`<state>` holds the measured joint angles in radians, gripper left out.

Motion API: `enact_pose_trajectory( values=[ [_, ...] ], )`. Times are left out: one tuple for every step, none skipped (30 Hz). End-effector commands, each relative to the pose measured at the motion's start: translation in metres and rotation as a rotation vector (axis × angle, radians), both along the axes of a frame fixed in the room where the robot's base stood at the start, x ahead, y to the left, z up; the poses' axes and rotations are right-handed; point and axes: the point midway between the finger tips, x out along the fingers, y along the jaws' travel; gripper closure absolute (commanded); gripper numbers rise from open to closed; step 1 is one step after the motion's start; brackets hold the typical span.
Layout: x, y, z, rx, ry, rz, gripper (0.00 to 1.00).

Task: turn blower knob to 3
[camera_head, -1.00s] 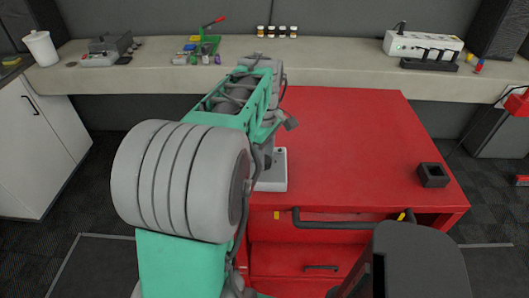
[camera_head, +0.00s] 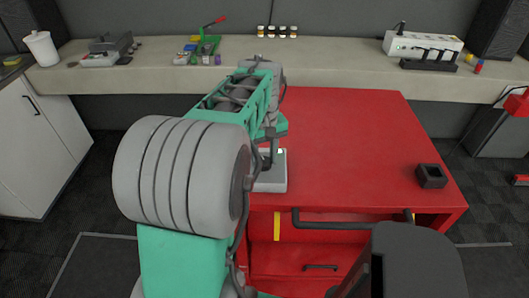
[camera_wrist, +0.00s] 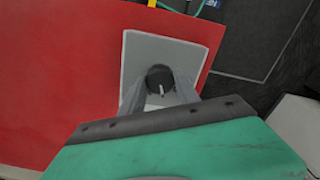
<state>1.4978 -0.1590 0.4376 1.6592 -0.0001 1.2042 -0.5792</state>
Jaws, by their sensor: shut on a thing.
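The blower knob (camera_wrist: 160,75) is a round black knob with a white pointer line, which runs toward the lower edge in the wrist view. It sits on a light grey control box (camera_wrist: 142,48), also visible in the head view (camera_head: 271,181) on the red cabinet. My gripper (camera_wrist: 160,82) is shut on the knob, with one grey finger on each side. In the head view my arm hides the knob and most of the box. A small green spot shows at the box's far edge. No scale numbers are readable.
The red cabinet top (camera_head: 345,140) is mostly clear right of the box. A black square holder (camera_head: 431,176) stands near its right edge. A dark handle bar (camera_head: 345,222) runs along the front. A bench (camera_head: 330,58) behind carries tools and a power strip.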

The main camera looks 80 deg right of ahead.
Motion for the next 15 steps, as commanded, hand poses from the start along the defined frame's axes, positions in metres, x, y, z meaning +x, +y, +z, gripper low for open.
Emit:
enact_pose_trajectory(
  values=[
    [0.0003, 0.0, 0.0011, 0.0, 0.0, -0.042, 1.0],
    [0.0003, 0.0, 0.0012, 0.0, 0.0, -0.07, 1.0],
    [0.0003, 0.0, 0.0012, 0.0, 0.0, -0.108, 1.0],
    [0.0004, -0.0001, 0.0012, -0.001, -0.001, -0.137, 1.0],
    [0.0004, -0.0001, 0.0013, -0.001, -0.001, -0.165, 1.0],
    [0.0005, -0.0001, 0.0013, -0.001, -0.001, -0.203, 1.0],
    [0.0005, -0.0001, 0.0013, -0.001, 0.0, -0.232, 1.0],
    [0.0005, -0.0001, 0.0013, -0.001, 0.0, -0.26, 1.0],
    [0.0005, -0.0002, 0.0014, -0.002, 0.0, -0.298, 1.0],
    [0.0005, -0.0002, 0.0014, -0.002, 0.0, -0.326, 1.0],
    [0.0005, -0.0002, 0.0014, -0.002, 0.0, -0.355, 1.0],
    [0.0006, -0.0002, 0.0014, -0.002, 0.0, -0.393, 1.0],
    [0.0007, -0.0002, 0.0014, -0.002, 0.0, -0.421, 1.0],
    [0.0007, -0.0002, 0.0014, -0.002, 0.0, -0.45, 1.0],
    [0.0008, -0.0002, 0.0014, -0.002, 0.0, -0.488, 1.0]
  ],
)
